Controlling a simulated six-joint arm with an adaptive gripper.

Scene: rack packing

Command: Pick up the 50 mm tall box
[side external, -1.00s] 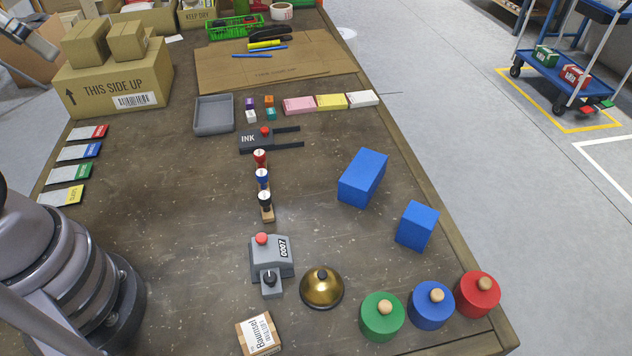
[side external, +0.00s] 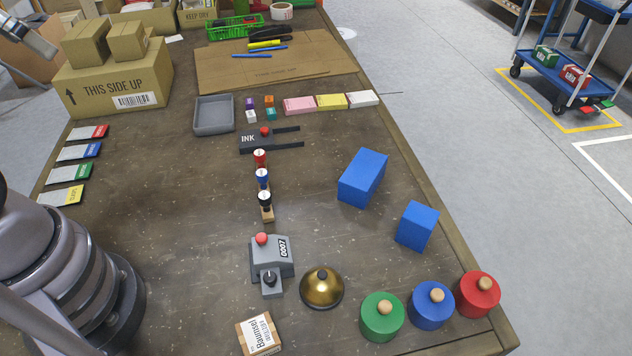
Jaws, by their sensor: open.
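Two plain blue boxes stand apart on the right half of the table. The longer blue box (side external: 362,178) is farther back, and the smaller blue box (side external: 417,226) is nearer the right edge. A small cardboard box with a white label (side external: 258,335) sits at the front. No height is marked on the boxes, so I cannot tell which one is 50 mm tall. My gripper is not in view; only part of my arm shows at the left.
A brass bell (side external: 321,288), a grey numbering device (side external: 271,262) and green (side external: 382,317), blue (side external: 431,305) and red (side external: 477,294) knobbed cylinders stand near the front. Stamps (side external: 263,178) stand mid-table. A grey tray (side external: 214,116) lies farther back.

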